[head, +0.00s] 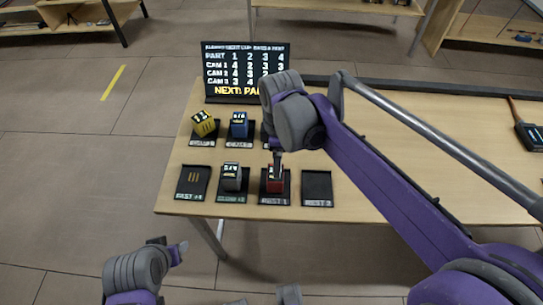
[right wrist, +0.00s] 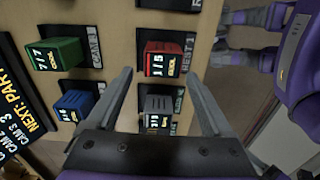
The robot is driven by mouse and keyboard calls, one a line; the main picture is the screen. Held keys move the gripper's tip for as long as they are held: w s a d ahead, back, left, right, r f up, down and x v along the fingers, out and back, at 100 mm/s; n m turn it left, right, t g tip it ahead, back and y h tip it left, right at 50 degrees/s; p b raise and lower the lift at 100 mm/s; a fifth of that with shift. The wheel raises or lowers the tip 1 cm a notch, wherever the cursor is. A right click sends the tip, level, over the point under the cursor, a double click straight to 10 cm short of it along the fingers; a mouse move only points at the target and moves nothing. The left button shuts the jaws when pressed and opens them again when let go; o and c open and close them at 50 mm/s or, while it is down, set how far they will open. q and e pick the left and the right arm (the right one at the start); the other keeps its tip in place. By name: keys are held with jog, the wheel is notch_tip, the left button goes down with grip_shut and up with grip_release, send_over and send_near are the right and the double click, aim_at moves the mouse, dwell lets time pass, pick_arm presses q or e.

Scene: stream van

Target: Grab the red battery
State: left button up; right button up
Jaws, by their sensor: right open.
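The red battery (head: 275,184) stands on a black pad in the front row on the table, and its top is partly hidden by my right gripper (head: 277,164) above it. In the right wrist view the red battery (right wrist: 163,62), labelled 1/5, lies just beyond and between the fingertips of my open, empty right gripper (right wrist: 157,80). I cannot tell whether the fingers reach around it. My left gripper (head: 178,251) is low at the left, in front of the table and far from the battery.
A grey battery (head: 231,180) stands left of the red one. Yellow (head: 204,126) and blue (head: 238,128) batteries stand behind. A green battery (right wrist: 62,54) shows in the wrist view. Front pads at far left (head: 192,190) and right (head: 317,186) are empty. A display board (head: 232,97) stands at the back.

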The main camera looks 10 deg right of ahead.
aim_at(274, 186)
jog(key=f, duration=0.4)
jog(key=shift+s+f+b, duration=0.3)
jog(key=shift+w+a+f, duration=0.1)
jog(key=shift+a+f, duration=0.05)
jog(key=shift+f, duration=1.35)
jog(key=shift+a+f, duration=0.15)
jog(key=shift+f, duration=1.3)
grip_shut()
